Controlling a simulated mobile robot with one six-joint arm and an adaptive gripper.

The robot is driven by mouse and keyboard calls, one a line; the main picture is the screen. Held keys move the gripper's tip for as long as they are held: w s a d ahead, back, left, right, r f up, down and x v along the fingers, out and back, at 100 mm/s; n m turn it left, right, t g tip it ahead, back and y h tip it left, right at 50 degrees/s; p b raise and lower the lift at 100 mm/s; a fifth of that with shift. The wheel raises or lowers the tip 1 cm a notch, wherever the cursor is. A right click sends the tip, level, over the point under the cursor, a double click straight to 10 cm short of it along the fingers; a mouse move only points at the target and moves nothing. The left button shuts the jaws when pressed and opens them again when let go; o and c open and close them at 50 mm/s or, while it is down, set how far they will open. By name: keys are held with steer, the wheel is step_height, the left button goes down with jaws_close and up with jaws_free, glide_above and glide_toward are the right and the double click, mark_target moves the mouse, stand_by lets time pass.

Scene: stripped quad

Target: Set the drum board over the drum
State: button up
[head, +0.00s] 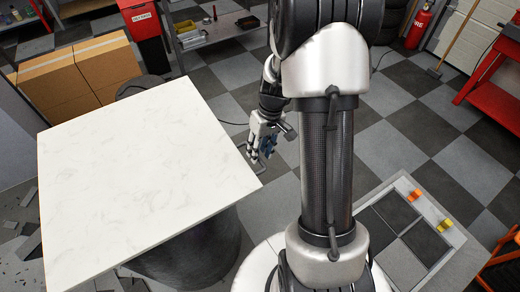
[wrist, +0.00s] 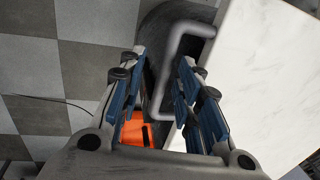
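The drum board is a white marbled square slab (head: 140,165) at the left of the head view. Its edge also shows at the right of the wrist view (wrist: 275,75). My gripper (head: 264,148) is beside the board's right edge. In the wrist view my gripper (wrist: 160,75) is open, with the handle between its fingers, no clear grip on it.
Another dark round thing (head: 140,86) shows behind the board. Cardboard boxes (head: 75,75) and a red cabinet (head: 145,30) stand at the back. A tray with dark tiles (head: 425,240) is at the lower right. A red bench (head: 490,80) stands far right. The checkered floor between is clear.

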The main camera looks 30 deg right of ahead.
steer(key=shift+r, duration=0.15)
step_height(320, 180, up, 12)
steer(key=d, duration=0.2)
steer(key=shift+d+f, duration=0.15)
steer(key=shift+f, duration=0.05)
stand_by(0.4)
steer(key=s+a+r+t+h, duration=0.2)
steer(key=s+a+r, duration=0.6)
steer(key=a+r, duration=0.3)
steer(key=s+a+t, duration=0.2)
steer(key=s+a, duration=0.3)
steer(key=s, duration=0.4)
steer(key=shift+s+a+r+t, duration=0.2)
steer(key=shift+a+r+t, duration=0.1)
steer(key=shift+a+r, duration=0.1)
